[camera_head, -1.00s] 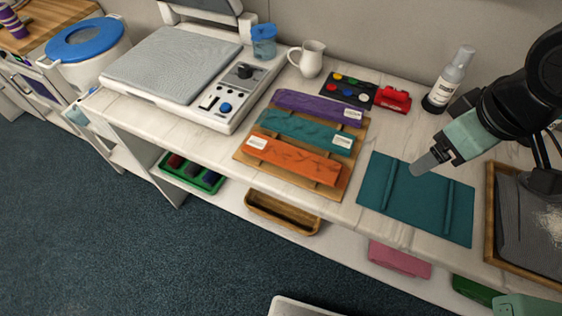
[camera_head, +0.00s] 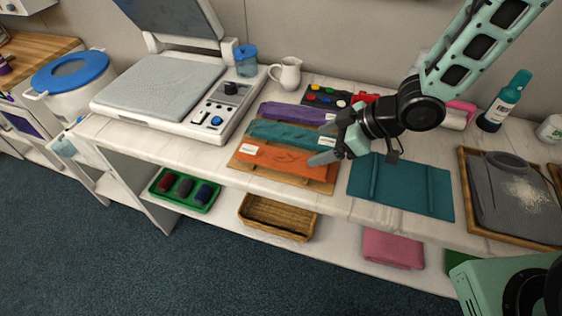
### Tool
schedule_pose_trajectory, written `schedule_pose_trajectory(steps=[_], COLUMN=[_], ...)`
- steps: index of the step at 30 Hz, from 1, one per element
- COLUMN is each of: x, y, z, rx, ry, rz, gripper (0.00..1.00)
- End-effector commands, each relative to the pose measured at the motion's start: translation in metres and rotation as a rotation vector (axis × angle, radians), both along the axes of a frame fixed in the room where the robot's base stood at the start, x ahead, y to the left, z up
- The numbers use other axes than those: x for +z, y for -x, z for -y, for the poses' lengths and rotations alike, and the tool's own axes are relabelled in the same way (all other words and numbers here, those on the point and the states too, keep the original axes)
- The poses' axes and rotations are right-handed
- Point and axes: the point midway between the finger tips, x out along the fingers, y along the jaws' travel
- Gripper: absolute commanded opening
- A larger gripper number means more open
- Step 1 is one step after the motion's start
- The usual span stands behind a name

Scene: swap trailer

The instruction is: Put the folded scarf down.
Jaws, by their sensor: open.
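Three folded scarves lie side by side on a wooden board: a purple one (camera_head: 290,114) at the back, a teal one (camera_head: 285,134) in the middle and an orange one (camera_head: 280,161) at the front. Which one the task means cannot be told. My gripper (camera_head: 324,152) is open, with its fingertips over the right end of the board, near the ends of the teal and orange scarves. It hides part of that area. No scarf shows between its fingers. Contact cannot be told.
The wooden board (camera_head: 238,161) lies on the white counter. A teal mat (camera_head: 415,190) lies to its right, then a tray (camera_head: 467,190) with grey cloth. A press (camera_head: 160,88) stands left.

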Motion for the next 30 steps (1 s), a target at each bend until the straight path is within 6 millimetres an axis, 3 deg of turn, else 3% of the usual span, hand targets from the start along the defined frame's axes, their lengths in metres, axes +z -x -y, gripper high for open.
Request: schedule_pose_trajectory(steps=[7, 30], x=[-0.032, -0.078], y=[-0.010, -0.030], z=[-0.032, -0.073], rx=[0.002, -0.001], ry=[-0.001, 0.001], rz=[-0.002, 0.000], gripper=[0.82, 0.82])
